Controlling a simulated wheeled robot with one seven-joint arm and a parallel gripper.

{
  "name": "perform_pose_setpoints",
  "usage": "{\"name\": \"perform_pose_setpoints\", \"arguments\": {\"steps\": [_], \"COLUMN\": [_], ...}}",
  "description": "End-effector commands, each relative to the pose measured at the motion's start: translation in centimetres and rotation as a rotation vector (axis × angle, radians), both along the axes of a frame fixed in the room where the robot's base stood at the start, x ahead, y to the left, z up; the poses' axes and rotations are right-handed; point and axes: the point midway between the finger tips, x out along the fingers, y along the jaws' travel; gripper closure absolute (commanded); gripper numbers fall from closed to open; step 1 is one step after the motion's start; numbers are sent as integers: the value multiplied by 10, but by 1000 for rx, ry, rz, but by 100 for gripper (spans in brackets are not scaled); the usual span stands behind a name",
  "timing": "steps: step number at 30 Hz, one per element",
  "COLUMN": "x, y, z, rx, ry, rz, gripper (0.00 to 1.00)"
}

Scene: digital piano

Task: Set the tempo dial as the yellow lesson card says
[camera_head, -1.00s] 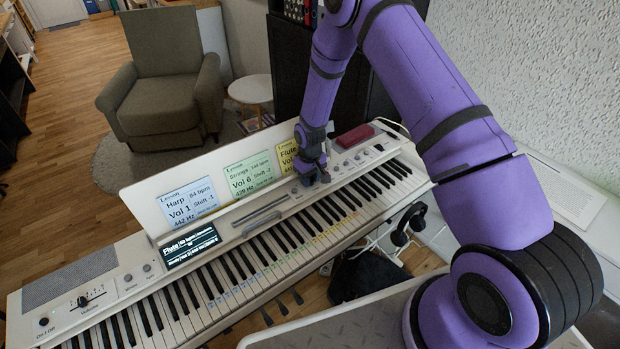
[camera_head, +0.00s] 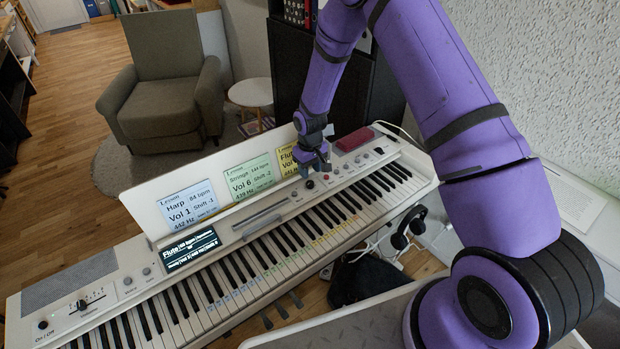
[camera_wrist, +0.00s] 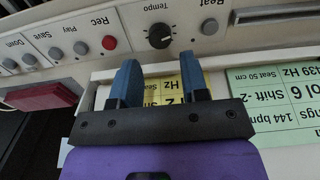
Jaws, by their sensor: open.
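The yellow lesson card (camera_head: 286,161) stands on the music rest, partly hidden by my gripper. Part of it shows between my fingers (camera_wrist: 168,88); its tempo cannot be read.
A red Rec button (camera_wrist: 109,42) and a grey Beat button (camera_wrist: 209,26) flank the dial. A green card (camera_head: 248,176) and a blue card (camera_head: 188,203) stand to the left. A dark display (camera_head: 190,248) reads Flute. A red box (camera_head: 355,139) lies right of the cards.

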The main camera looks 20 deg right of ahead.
Motion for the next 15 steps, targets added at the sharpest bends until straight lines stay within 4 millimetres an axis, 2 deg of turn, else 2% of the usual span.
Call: {"name": "perform_pose_setpoints", "arguments": {"steps": [1,6,15], "x": [1,1,0], "y": [0,0,0], "z": [11,37,54], "rx": [0,1,0], "ry": [-3,-2,1], "rz": [-1,0,1], "gripper": [59,59,59]}}
